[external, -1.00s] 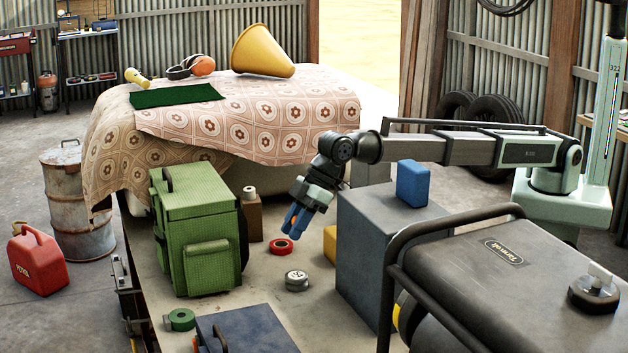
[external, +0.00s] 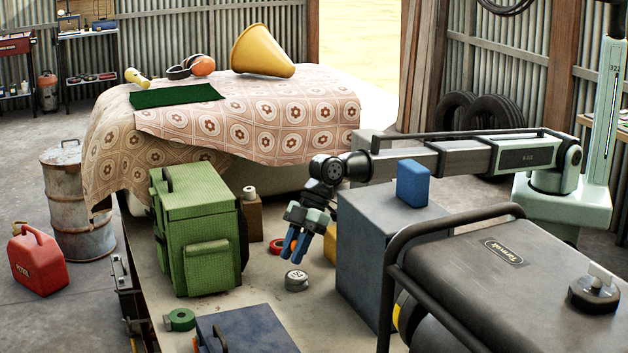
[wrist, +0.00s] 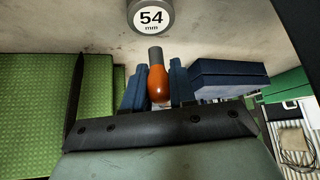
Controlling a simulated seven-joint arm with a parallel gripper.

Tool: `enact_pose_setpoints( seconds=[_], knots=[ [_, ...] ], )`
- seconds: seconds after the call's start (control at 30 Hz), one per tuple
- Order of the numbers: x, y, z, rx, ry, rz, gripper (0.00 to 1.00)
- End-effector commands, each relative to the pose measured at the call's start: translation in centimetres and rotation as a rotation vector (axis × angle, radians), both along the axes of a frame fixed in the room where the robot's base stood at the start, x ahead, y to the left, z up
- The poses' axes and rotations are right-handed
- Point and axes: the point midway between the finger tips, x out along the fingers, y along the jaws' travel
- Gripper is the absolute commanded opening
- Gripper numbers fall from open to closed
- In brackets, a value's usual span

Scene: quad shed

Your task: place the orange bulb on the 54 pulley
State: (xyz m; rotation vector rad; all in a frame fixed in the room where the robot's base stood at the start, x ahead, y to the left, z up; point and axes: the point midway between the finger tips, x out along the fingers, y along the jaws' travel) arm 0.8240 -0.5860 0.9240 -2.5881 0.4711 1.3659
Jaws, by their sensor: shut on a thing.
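The orange bulb (wrist: 157,84) with its grey base is held between the two blue fingers of my gripper (wrist: 154,88) in the wrist view. In the external view my gripper (external: 293,246) points down, and the bulb is hidden or too small to make out there. The 54 pulley (external: 296,281) is a small grey disc with a white top on the bench top.
A green bag (external: 195,230) stands left of the pulley. A grey box (external: 370,265) with a blue block (external: 412,184) on top stands right. A green roll (external: 180,319) and a dark blue case (external: 245,333) are in front.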

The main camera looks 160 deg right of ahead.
Motion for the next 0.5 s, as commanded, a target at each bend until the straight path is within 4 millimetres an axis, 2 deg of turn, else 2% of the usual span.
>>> enact_pose_setpoints(
  seconds=[0.3, 0.5],
  knots=[
    [0.0, 0.0, -3.3, 0.001, 0.001, -0.001, 0.08],
    [0.0, 0.0, -3.6, 0.000, -0.001, -0.001, 0.08]
  ],
)
